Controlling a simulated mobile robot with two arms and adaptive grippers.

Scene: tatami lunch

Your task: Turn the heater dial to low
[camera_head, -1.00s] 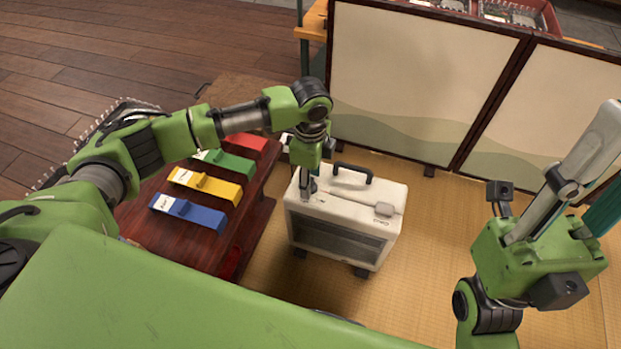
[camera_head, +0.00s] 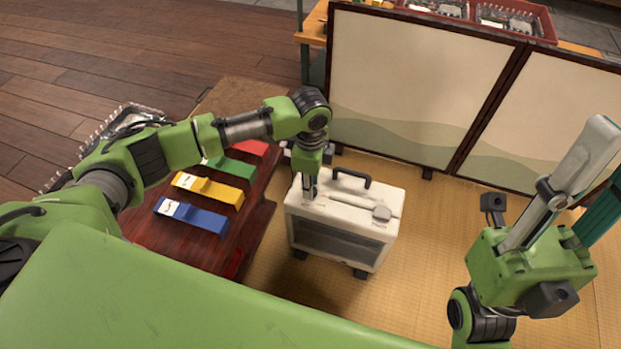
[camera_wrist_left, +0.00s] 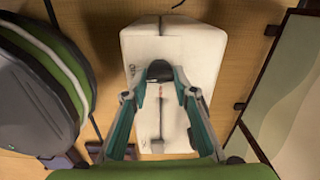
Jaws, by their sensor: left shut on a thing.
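The white heater (camera_head: 345,215) with a dark front grille and a black top handle (camera_head: 352,176) stands on the tatami. In the left wrist view its white top (camera_wrist_left: 190,55) lies below the gripper. My left gripper (camera_head: 310,190) points down at the left part of the heater's top. In the left wrist view the left gripper (camera_wrist_left: 160,75) is shut on the dark, round-topped dial (camera_wrist_left: 159,70). The dial's setting marks cannot be read.
A dark red wooden table (camera_head: 150,235) left of the heater holds a blue block (camera_head: 192,215), a yellow block (camera_head: 208,189), a green block (camera_head: 232,167) and a red one. A folding screen (camera_head: 420,80) stands behind. The tatami (camera_head: 425,260) right of the heater is clear.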

